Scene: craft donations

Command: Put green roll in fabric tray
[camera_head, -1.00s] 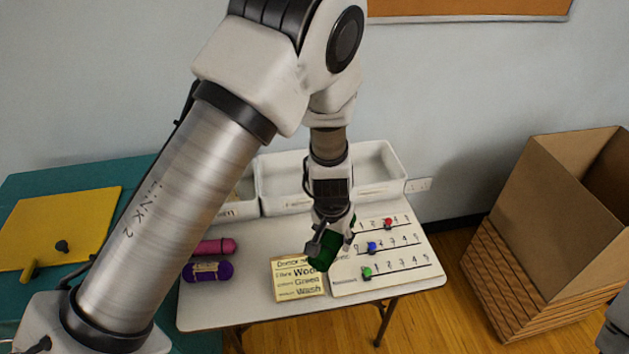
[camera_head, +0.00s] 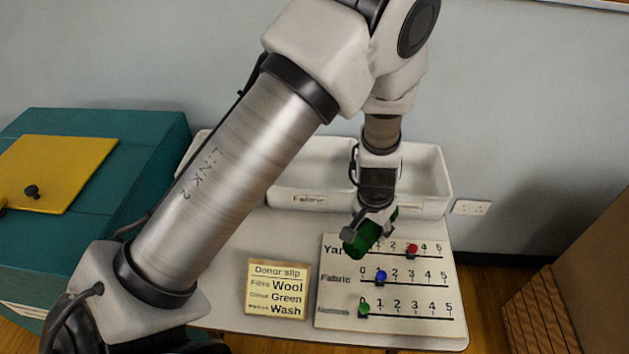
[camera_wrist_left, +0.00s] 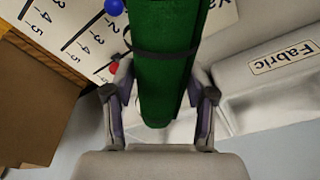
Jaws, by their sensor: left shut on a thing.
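The green roll (camera_head: 362,237) is held in my left gripper (camera_head: 370,217), above the upper part of the number board. In the left wrist view the green roll (camera_wrist_left: 168,60) has a dark band around it and sits between the two fingers of my left gripper (camera_wrist_left: 165,95). The white fabric tray (camera_head: 300,199), labelled "Fabric", stands at the back of the table, behind and left of the roll. My arm hides part of it. The tray's labelled wall shows at the right of the left wrist view (camera_wrist_left: 262,82). My right gripper is out of view.
The number board (camera_head: 385,290) carries red, blue and green markers. A donor slip (camera_head: 277,289) reading Wool, Green, Wash lies left of it. A teal box (camera_head: 150,140) with a yellow panel (camera_head: 60,165) stands left. A cardboard box (camera_head: 590,280) is at right.

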